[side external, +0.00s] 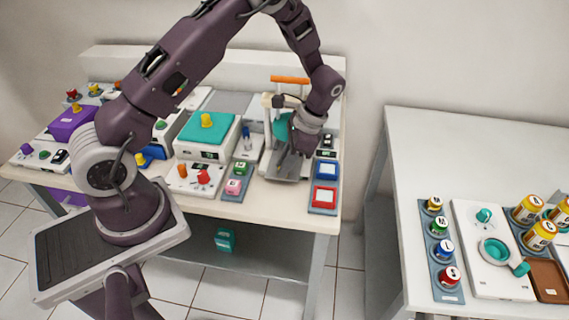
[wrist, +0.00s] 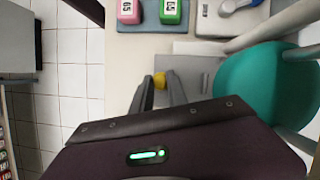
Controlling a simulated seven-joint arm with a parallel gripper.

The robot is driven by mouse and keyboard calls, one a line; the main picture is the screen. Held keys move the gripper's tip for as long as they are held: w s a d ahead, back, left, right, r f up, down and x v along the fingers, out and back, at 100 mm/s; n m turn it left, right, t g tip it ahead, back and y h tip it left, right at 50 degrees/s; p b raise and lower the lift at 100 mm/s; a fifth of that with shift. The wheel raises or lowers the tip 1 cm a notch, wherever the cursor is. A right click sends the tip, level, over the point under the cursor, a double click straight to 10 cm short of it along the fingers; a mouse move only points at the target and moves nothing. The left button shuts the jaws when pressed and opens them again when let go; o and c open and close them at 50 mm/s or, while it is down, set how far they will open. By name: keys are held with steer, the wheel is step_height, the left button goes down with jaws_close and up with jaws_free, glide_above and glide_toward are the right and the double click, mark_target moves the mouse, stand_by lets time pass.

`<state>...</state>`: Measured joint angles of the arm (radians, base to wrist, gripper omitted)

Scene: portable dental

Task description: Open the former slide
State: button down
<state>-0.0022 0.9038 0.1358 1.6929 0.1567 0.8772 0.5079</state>
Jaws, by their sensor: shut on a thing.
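The former is a pale stand with an orange top bar (side external: 290,80) near the right end of the bench. A teal part (side external: 281,127) sits inside it and shows large in the wrist view (wrist: 255,85). A grey metal plate (side external: 284,170), apparently the slide, lies low at the front of the former; it also shows in the wrist view (wrist: 200,72). In the side view my gripper (side external: 297,152) is low over the plate and hides the knob.
Blue and red square pads (side external: 324,197) lie right of the former. Pink and green blocks (side external: 237,178) stand in a holder to its left. A teal-topped box (side external: 205,135) is farther left. The bench's front edge is close; a gap separates a second table (side external: 450,145).

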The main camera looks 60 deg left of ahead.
steer(key=s+d, duration=0.6)
steer(key=d, duration=0.1)
steer(key=shift+s, duration=0.4)
steer(key=c, duration=1.3)
jaws_free()
steer(key=v, duration=0.7)
